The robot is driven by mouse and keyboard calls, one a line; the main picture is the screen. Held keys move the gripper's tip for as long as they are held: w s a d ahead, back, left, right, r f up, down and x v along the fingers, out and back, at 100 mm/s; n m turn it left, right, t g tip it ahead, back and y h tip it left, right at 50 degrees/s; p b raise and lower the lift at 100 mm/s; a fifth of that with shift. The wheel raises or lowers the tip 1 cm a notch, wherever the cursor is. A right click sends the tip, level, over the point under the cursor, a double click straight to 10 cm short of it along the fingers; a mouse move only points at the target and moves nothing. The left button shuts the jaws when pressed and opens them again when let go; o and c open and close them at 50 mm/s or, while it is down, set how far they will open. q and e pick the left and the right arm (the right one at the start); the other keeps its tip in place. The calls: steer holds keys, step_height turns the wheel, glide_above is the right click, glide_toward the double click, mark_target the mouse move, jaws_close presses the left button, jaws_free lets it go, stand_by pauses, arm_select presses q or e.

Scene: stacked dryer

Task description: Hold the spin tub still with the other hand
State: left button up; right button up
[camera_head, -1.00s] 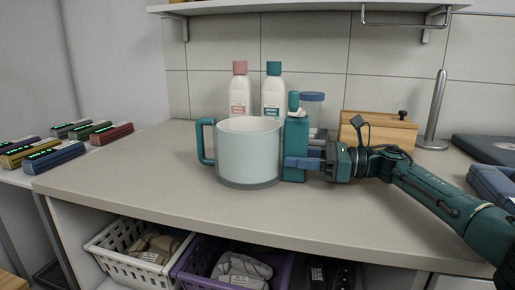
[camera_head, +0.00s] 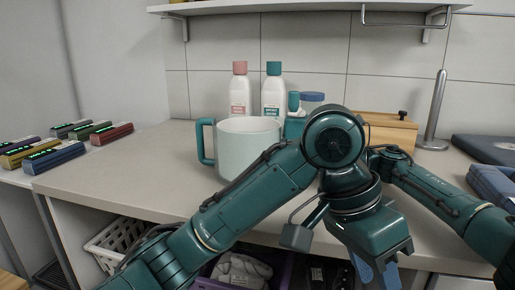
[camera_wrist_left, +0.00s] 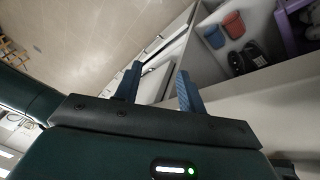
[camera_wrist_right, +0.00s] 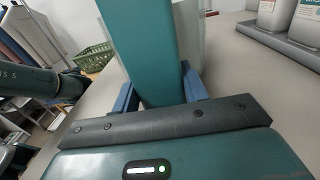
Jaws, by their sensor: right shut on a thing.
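The spin tub (camera_head: 238,145) is a pale mint cylinder with a teal handle on its left, upright on the counter. Its right part is hidden behind my left arm in the head view. A teal upright piece (camera_wrist_right: 152,45) stands by the tub's right side, mostly hidden in the head view. My right gripper (camera_wrist_right: 160,95) is shut on this teal piece, a blue finger on each side. My left gripper (camera_head: 376,275) points down in front of the counter, away from the tub. In the left wrist view (camera_wrist_left: 156,85) its fingers are apart with nothing between them.
Two white bottles (camera_head: 240,95) stand behind the tub. A wooden box (camera_head: 385,132) and metal post (camera_head: 435,110) are at the back right. Coloured blocks (camera_head: 55,155) lie at the far left. A purple basket (camera_head: 283,270) sits under the counter. The left countertop (camera_head: 120,165) is clear.

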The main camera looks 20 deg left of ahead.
arm_select(q)
steer(key=w+a+r+n+t, duration=0.2)
steer(key=w+a+r+t, duration=0.1)
steer(key=w+r, duration=0.4)
steer(key=w+a+r+n+t, duration=0.1)
steer(key=w+a+r+t, duration=0.15)
steer(key=w+r, duration=0.5)
step_height(320, 180, up, 13)
steer(key=n+t, duration=0.3)
steer(key=t, duration=0.1)
glide_above(291, 94)
steer(key=shift+w+a+f+h, duration=0.1)
steer(key=shift+h, duration=0.2)
steer(key=shift+f, duration=0.3)
step_height(291, 94, down, 8)
steer(key=shift+f, duration=0.1)
steer(key=shift+c, duration=0.3)
steer(key=c, duration=0.7)
